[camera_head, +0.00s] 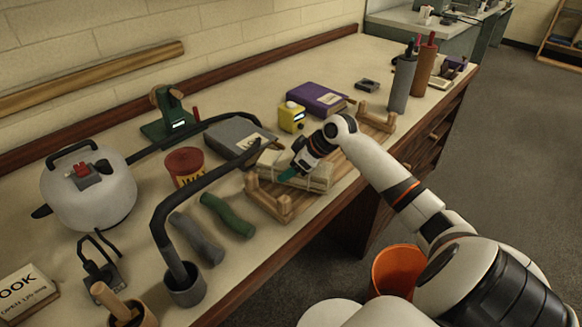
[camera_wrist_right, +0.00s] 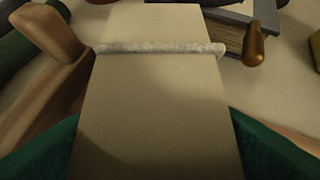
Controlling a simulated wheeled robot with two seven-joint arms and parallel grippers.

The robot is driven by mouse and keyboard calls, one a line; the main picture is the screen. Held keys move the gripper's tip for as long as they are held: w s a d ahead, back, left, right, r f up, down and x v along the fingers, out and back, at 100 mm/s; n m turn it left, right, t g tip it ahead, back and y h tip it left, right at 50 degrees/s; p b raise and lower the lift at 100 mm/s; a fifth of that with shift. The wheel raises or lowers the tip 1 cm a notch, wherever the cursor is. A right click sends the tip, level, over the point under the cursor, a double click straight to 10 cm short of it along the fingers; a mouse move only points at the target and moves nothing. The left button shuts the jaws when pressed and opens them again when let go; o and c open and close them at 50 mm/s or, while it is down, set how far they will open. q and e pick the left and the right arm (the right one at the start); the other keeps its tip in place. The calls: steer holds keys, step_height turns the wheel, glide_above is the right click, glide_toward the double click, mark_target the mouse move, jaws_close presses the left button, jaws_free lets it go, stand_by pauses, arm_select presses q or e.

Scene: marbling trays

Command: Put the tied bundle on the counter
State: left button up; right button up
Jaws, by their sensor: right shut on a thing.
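The tied bundle (camera_head: 318,178) is a pale, cream block with a light tie around it. It is within a wooden frame (camera_head: 283,207) on the counter (camera_head: 330,85). I cannot tell whether it rests on the wood or is slightly raised. My right gripper (camera_head: 296,167) is over the bundle from the right, its green fingers shut on it. In the right wrist view the bundle (camera_wrist_right: 155,105) fills the middle, between green fingers at both sides, with a whitish tie (camera_wrist_right: 160,48) across it. My left gripper is not in view.
A grey book (camera_head: 238,136), a yellow device (camera_head: 291,116) and a purple book (camera_head: 316,98) lie behind the frame. Grey and green rolls (camera_head: 228,216) lie to its left, near a black bent arm (camera_head: 163,215). An orange bucket (camera_head: 397,270) stands below the counter edge.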

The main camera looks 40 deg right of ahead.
mark_target(319, 168)
steer(key=shift+r, duration=0.1)
steer(key=shift+f, duration=0.3)
steer(key=o, duration=1.5)
steer(key=shift+c, duration=0.2)
steer(key=v, duration=1.2)
steer(key=shift+s, duration=0.1)
steer(key=shift+d+f, duration=0.1)
